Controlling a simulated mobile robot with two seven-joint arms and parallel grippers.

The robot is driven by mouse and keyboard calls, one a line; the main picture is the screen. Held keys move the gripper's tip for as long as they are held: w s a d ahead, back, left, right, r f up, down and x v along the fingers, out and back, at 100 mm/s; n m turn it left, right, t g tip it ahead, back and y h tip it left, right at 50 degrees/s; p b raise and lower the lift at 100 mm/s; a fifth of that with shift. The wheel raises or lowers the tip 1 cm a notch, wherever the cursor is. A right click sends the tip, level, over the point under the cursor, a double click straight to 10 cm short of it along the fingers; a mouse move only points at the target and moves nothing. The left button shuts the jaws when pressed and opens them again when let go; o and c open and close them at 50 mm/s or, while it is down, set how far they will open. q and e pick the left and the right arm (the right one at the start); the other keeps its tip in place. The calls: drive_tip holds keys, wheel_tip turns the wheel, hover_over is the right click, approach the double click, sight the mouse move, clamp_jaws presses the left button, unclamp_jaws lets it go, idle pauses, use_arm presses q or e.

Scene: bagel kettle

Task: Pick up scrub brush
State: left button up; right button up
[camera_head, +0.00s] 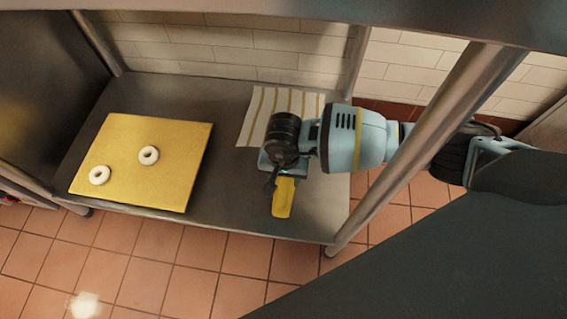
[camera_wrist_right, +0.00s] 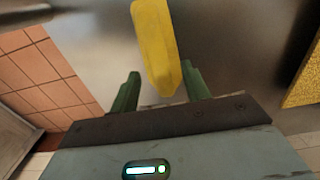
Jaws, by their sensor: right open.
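The scrub brush shows as a yellow piece (camera_head: 283,197) on the lower metal shelf in the head view, just below my right gripper (camera_head: 270,182). Its upper part is hidden by my gripper and wrist. In the right wrist view the yellow scrub brush (camera_wrist_right: 157,45) reaches down between the two green fingers of my right gripper (camera_wrist_right: 158,92). The fingers stand apart on either side of it, with a gap on both sides. No bristles can be made out. My left gripper is in neither view.
A yellow board (camera_head: 150,185) with two white bagels, one (camera_head: 148,155) near its middle and one (camera_head: 99,175) at its left, lies on the shelf (camera_head: 235,205). A striped cloth (camera_head: 262,105) lies behind my wrist. A metal post (camera_head: 425,140) crosses in front of my right arm.

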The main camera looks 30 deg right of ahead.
sight(284, 183)
wheel_tip(284, 183, down, 4)
drive_tip(key=shift+s+r+b, duration=0.1)
drive_tip(key=shift+r+b, duration=0.1)
drive_tip(key=shift+b, duration=0.5)
drive_tip(key=shift+r, duration=0.1)
clamp_jaws()
drive_tip(key=shift+r, duration=0.1)
wheel_tip(284, 183, up, 10)
drive_tip(key=p, duration=0.4)
